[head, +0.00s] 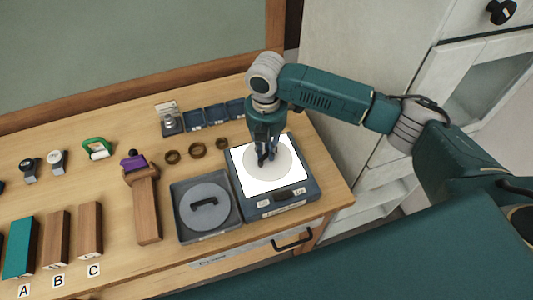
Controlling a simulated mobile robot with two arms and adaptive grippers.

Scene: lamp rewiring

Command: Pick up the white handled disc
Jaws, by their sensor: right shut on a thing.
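The white handled disc (276,168) shows as a pale round plate over the bright white panel of a dark blue box (281,207). My right gripper (266,158) reaches straight down over its middle and is shut on it. The handle is hidden between the fingers. I cannot tell whether the disc rests on the panel or is slightly above it. My left gripper is not in view.
A grey tray (235,225) holding a grey disc with a black handle (205,218) stands just left. Three brown rings (196,150) and small blue bins (215,114) lie behind. Wooden blocks (90,230) and a wooden stand (147,210) are farther left.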

